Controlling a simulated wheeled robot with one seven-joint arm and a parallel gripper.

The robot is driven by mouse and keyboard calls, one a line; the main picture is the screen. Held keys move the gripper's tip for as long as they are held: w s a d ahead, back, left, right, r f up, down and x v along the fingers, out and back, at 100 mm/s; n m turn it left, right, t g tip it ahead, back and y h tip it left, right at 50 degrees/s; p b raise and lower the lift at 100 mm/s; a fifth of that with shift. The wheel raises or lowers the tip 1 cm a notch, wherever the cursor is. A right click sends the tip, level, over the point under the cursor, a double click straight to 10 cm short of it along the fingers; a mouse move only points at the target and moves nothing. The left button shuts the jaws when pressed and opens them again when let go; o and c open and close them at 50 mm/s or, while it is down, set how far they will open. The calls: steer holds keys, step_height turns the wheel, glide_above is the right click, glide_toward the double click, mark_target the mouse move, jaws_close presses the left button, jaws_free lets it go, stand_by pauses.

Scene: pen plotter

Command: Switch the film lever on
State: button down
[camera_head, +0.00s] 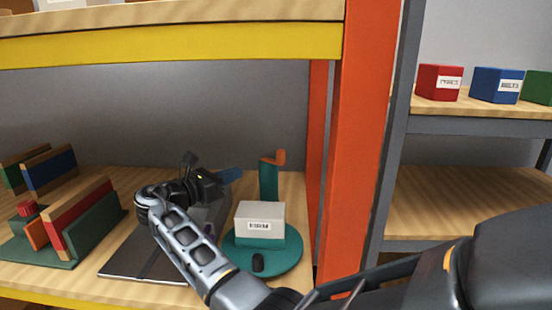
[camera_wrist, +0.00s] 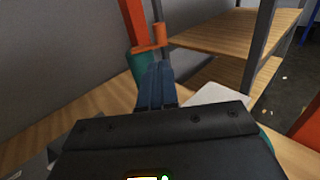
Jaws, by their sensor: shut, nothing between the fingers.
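A teal stand (camera_head: 290,262) on the shelf carries a white box (camera_head: 260,212) with a small label that I cannot read surely. Behind the box rises a teal post (camera_head: 268,183) with an orange lever (camera_head: 279,157) at its top; which thing is the film lever is not marked legibly. My gripper (camera_head: 234,174) is shut and empty, its blue fingers pointing right toward the post, a little left of it. In the wrist view, my fingertips (camera_wrist: 160,66) appear just below the orange lever (camera_wrist: 158,40) and beside the teal post (camera_wrist: 142,60); contact cannot be told.
A dark flat panel (camera_head: 125,264) lies under my arm. Racks of colored boards (camera_head: 82,218) stand at the left. An orange upright (camera_head: 358,150) bounds the shelf at right, and a yellow-edged shelf (camera_head: 170,44) hangs overhead. Labeled bins (camera_head: 438,82) stand on another rack.

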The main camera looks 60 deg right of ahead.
mark_target(278, 157)
steer(key=p+x, duration=0.2)
steer(key=x, duration=1.2)
steer(key=shift+d, duration=0.1)
